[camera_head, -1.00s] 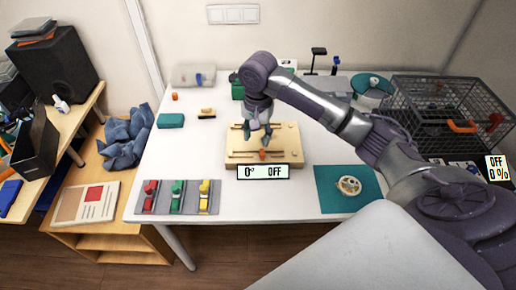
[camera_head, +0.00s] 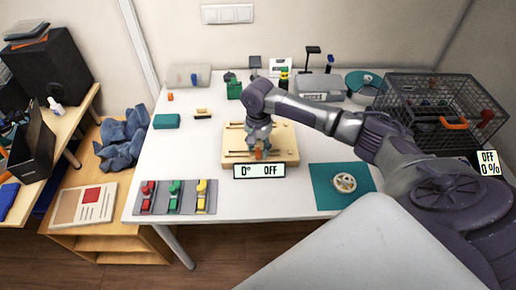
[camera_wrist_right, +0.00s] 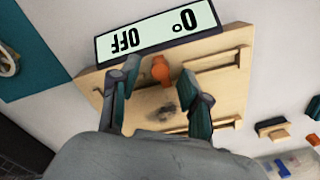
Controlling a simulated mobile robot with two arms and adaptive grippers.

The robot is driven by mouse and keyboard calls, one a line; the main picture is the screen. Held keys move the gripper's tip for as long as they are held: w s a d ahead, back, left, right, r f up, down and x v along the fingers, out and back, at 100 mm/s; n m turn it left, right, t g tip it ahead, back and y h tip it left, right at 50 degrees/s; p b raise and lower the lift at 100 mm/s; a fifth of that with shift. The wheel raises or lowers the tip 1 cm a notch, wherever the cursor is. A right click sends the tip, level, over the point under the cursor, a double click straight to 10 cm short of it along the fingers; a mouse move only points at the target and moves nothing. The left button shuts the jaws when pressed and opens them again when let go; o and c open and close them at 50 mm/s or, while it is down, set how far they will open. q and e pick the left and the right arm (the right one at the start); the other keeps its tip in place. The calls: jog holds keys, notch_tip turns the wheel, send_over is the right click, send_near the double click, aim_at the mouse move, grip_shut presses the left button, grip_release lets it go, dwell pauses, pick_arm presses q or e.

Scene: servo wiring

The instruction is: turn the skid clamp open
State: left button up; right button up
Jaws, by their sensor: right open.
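The skid is a pale wooden board (camera_head: 288,143) on the white table, with raised wooden rails. A small orange clamp (camera_wrist_right: 161,69) stands on it near its front edge, just behind a display reading 0° OFF (camera_head: 259,171). In the head view the orange clamp (camera_head: 259,154) is partly covered by my gripper. My right gripper (camera_head: 259,148) points down over the board. In the right wrist view its fingers (camera_wrist_right: 158,90) are apart, one on either side of the clamp's line, and I see no contact. My left gripper is not in view.
A grey mat (camera_head: 187,208) with red, green and yellow connectors lies front left. A teal mat (camera_head: 325,197) with a round wheel lies front right. A wire cage (camera_head: 440,95) stands at the right. A teal box (camera_head: 166,121) sits left of the board.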

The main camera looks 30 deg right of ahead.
jog(key=shift+f, duration=0.55)
